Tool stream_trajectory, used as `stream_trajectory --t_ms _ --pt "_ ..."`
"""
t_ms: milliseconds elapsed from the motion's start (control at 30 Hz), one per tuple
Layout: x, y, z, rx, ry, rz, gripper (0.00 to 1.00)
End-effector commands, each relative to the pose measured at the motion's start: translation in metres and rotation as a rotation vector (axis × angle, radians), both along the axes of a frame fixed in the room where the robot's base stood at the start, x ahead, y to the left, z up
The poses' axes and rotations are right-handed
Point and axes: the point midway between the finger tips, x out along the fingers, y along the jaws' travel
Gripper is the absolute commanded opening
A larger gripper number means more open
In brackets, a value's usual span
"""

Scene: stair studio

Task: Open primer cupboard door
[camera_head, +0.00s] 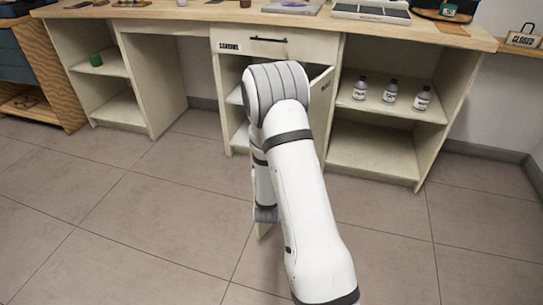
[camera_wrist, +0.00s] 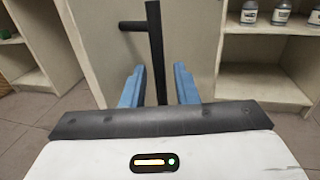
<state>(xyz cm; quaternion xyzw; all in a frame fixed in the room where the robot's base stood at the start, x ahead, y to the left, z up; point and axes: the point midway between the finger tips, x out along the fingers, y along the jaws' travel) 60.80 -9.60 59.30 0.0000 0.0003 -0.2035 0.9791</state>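The cupboard door (camera_head: 321,112) is a pale panel under the drawer, standing swung out from the cabinet front. My arm hides much of it. The cupboard's shelved inside (camera_head: 237,97) shows left of my arm. In the wrist view the pale door panel (camera_wrist: 190,45) fills the middle, with a black bar handle (camera_wrist: 156,45) on it. My gripper (camera_wrist: 160,88) has its two blue fingers apart, one on each side of the bar's lower end. A gap shows right of the bar; whether the left finger touches it I cannot tell. In the head view my gripper is hidden.
A drawer (camera_head: 262,42) with a black handle sits above the cupboard. A green item (camera_head: 96,60) sits on the left shelf. The tiled floor (camera_head: 130,215) in front is clear.

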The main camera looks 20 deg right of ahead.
Motion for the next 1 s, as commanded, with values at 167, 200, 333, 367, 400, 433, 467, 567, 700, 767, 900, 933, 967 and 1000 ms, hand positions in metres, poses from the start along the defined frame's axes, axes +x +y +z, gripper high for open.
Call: stream_trajectory --t_ms 167,200,333,367,400,433,467,567,700,767,900,933,967,1000 --pt "-0.029 0.013 0.001 0.0 0.004 0.002 0.27" --pt "-0.035 0.016 0.001 -0.001 0.006 0.003 0.27" --pt "-0.051 0.023 0.0 0.001 0.004 0.003 0.27" --pt "-0.053 0.025 0.0 0.001 0.004 0.003 0.27" --pt "-0.056 0.026 0.0 0.0 0.004 0.002 0.27" --pt "-0.058 0.026 0.0 -0.001 0.004 0.002 0.27" --pt "-0.059 0.027 0.0 -0.001 0.003 0.002 0.27" --pt "-0.06 0.027 0.0 -0.001 0.001 0.001 0.27" --pt "-0.06 0.027 0.0 -0.001 0.001 0.001 0.27" --pt "-0.06 0.027 0.0 -0.001 0.001 0.0 0.24" --pt "-0.062 0.016 0.011 0.0 -0.012 -0.057 0.12" --pt "-0.064 0.01 0.016 0.002 -0.016 -0.088 0.1" --pt "-0.066 0.003 0.022 0.005 -0.024 -0.125 0.07" --pt "-0.07 -0.008 0.032 0.011 -0.035 -0.187 0.04"
